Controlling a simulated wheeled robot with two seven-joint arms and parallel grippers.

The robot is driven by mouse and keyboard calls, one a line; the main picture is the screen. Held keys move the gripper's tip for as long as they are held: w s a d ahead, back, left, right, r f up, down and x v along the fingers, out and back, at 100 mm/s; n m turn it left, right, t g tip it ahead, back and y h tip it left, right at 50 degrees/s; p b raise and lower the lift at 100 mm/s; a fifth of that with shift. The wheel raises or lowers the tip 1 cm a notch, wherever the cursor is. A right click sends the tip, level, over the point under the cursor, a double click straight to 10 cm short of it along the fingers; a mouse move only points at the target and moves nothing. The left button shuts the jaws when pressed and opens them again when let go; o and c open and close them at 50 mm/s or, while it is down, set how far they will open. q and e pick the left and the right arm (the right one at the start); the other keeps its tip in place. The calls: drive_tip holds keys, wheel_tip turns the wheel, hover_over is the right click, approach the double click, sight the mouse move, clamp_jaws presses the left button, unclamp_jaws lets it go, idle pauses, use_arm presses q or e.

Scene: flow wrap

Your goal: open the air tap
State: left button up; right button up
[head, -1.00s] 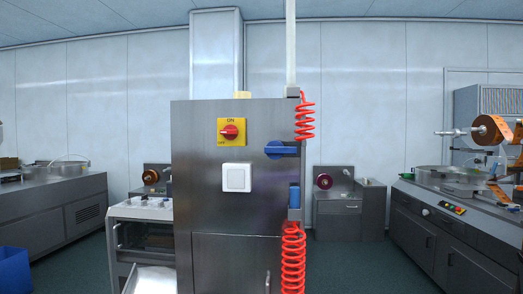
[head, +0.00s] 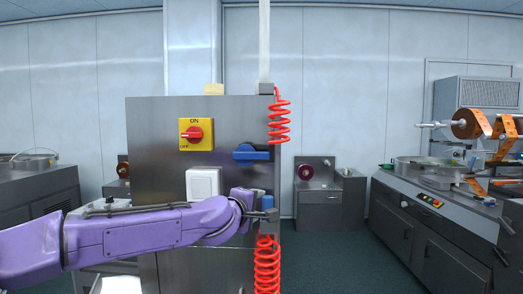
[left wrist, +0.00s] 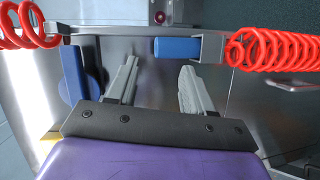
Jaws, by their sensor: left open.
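The air tap (head: 253,152) has a blue lever lying horizontally near the upper right edge of the steel cabinet. In the left wrist view the blue lever (left wrist: 73,73) shows at the left, beside the fingers and outside the gap between them. My left gripper (left wrist: 158,66) is open and empty, with its two grey fingers pointing toward the cabinet's edge. A blue cylinder (left wrist: 177,48) on the air line lies ahead of the fingers. In the head view my left gripper (head: 243,196) is below the tap, its fingers mostly hidden. My right gripper is not in view.
The cabinet front (head: 150,150) carries a red rotary switch (head: 194,134) on a yellow plate and a white switch (head: 203,182). Red coiled hoses run above (head: 279,115) and below (head: 267,265) the tap's edge. A machine bench (head: 430,240) stands at right; open floor lies between.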

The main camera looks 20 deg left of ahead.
use_arm(q)
drive_tip(key=n+t, duration=0.1)
drive_tip(key=t, duration=0.1)
approach(260, 157)
drive_tip(key=w+p, duration=0.1)
drive_tip(key=w, duration=0.2)
drive_tip(key=w+p, duration=0.2)
drive_tip(key=w, duration=0.1)
drive_tip(key=w+d+p, duration=0.1)
drive_tip(key=w, duration=0.3)
drive_tip(key=shift+w+r+p, duration=0.15)
drive_tip(key=shift+r+p, duration=0.1)
drive_tip(key=shift+p, duration=0.05)
drive_tip(key=shift+w+f, duration=0.15)
drive_tip(key=shift+w, duration=0.15)
clamp_jaws()
